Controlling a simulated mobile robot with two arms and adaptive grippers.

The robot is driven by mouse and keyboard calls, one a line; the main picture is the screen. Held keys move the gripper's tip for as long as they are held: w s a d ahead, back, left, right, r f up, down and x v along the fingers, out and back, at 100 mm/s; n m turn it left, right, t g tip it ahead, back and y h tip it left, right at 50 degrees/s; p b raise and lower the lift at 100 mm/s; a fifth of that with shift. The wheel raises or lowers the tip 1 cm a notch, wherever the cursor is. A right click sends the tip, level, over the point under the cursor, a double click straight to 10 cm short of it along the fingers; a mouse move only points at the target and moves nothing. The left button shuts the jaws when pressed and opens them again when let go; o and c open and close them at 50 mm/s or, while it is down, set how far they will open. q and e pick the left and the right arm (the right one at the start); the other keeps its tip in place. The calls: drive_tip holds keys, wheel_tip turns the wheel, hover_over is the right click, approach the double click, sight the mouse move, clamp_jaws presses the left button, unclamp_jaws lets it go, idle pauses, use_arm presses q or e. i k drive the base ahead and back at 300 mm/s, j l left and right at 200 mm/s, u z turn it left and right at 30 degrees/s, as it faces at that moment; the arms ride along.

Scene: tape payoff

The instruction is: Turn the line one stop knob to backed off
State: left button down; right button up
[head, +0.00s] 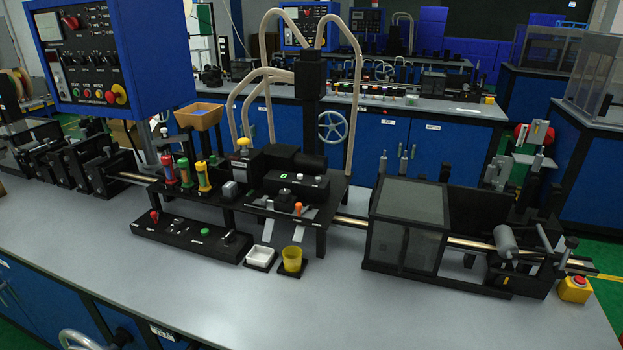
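No gripper of mine shows in the head view. A knob marked as the line one stop cannot be picked out for certain; labels are too small to read. A long black control strip (188,242) on the near bench carries a red-topped knob (154,214), a green button (205,231) and a dark knob (229,239) with a pale pointer mark. The blue panel (155,50) at upper left has several black knobs, coloured buttons and a red mushroom button (120,94). A small orange-topped knob (298,207) stands on the central black machine (288,190).
A white tray (262,257) and a yellow cup (292,259) sit before the machine. A clear-walled black housing (408,224) and a yellow stop box (575,290) stand to the right. The grey bench front (330,315) is clear.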

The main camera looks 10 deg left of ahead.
sight(286, 193)
drive_tip(key=j+z, duration=0.35)
drive_tip(key=j, duration=0.25)
drive_tip(key=k+j+z, duration=0.1)
drive_tip(key=j+z, duration=0.3)
drive_tip(key=j, duration=0.2)
